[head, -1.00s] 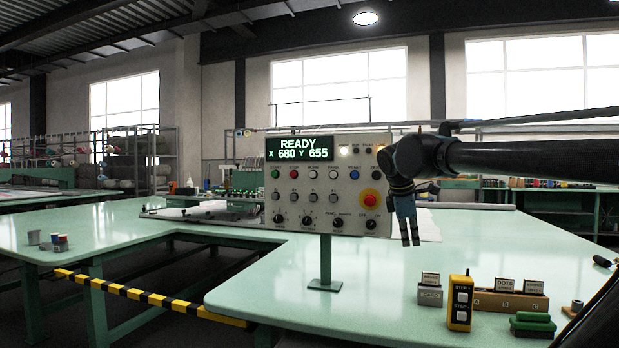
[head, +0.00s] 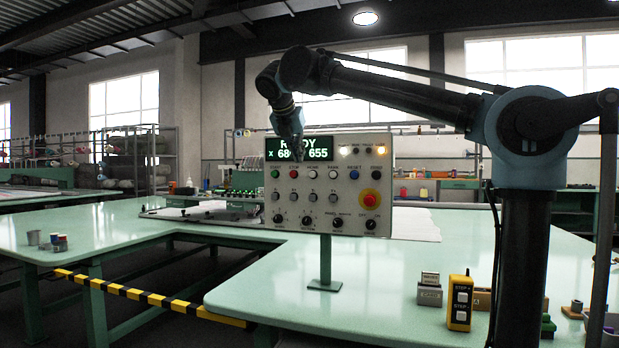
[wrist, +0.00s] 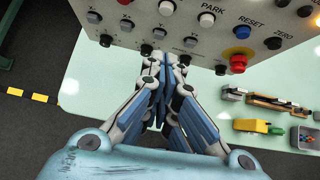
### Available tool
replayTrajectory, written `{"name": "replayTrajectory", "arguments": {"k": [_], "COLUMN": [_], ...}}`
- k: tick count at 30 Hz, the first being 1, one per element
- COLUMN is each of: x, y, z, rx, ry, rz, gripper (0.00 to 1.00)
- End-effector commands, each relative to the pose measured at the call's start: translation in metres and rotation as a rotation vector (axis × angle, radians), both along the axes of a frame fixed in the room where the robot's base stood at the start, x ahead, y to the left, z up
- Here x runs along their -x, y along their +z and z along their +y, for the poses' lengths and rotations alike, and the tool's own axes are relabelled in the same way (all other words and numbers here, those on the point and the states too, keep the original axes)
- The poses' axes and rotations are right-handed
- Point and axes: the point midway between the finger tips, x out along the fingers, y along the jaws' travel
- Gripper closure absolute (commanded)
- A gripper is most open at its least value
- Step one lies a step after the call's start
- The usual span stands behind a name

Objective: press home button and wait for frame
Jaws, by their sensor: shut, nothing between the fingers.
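The control panel (head: 330,218) stands on a post on the green table. Its HOME button (head: 313,174), pale and round, sits in the upper row between the red STOP button (head: 294,174) and the PARK button (head: 333,174). My gripper (head: 298,147) is shut and empty, pointing down in front of the display (head: 272,150), above and left of HOME. It hides part of the READY text and coordinates; "655" still shows. In the wrist view the shut fingertips (wrist: 166,62) overlap the panel's lower edge, below the HOME button (wrist: 167,8). I cannot tell their distance from the panel.
A red emergency button (head: 370,198) is at the panel's right. A yellow STEP pendant (head: 460,302) and a small card holder (head: 430,289) stand on the table's right. A yellow-black barrier (head: 150,298) crosses the gap at left.

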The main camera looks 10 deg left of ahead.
Motion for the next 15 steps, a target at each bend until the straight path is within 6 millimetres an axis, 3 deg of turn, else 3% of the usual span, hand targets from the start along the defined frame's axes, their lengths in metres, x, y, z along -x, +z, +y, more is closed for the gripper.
{"name": "replayTrajectory", "arguments": {"k": [15], "x": [-0.0092], "y": [-0.0091], "z": [0.0001], "rx": [0.000], "ry": [0.000], "rz": [0.000], "gripper": [1.00]}}
